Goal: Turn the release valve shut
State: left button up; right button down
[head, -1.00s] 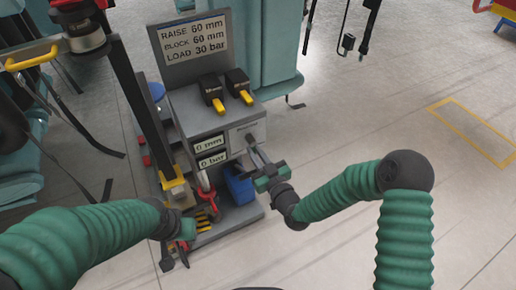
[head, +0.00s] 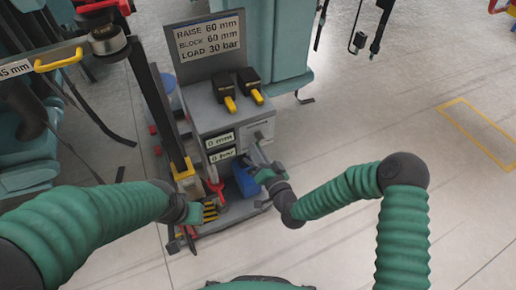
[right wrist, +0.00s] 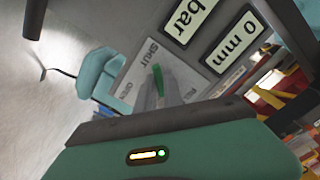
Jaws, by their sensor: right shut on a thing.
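The release valve plate (right wrist: 140,80) is on the front of the grey console, with SHUT lettering beside a green lever (right wrist: 158,80). The plate also shows in the head view (head: 257,131). My right gripper (head: 258,160) is at this plate, its fingers shut on the green lever; the fingers partly hide it. In the right wrist view the lever stands near the SHUT lettering, but its exact angle is hard to tell. My left gripper (head: 188,213) is low at the console's left front; its fingers are hard to make out.
The console (head: 215,118) carries two black levers with yellow grips (head: 238,92), a mm display (head: 220,141) reading 0 and a bar display. A dark upright post (head: 157,110) stands at its left. A blue box (head: 245,180) sits below my right gripper.

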jog(key=shift+f+m, duration=0.1)
jog(key=shift+m, duration=0.3)
jog(key=c, duration=1.5)
grip_release()
jog(key=shift+o, duration=0.2)
jog(key=shift+s, duration=0.1)
jog(key=p+v, duration=0.4)
jog(key=v, duration=1.2)
jog(key=shift+s+d, duration=0.2)
jog(key=shift+s, duration=0.1)
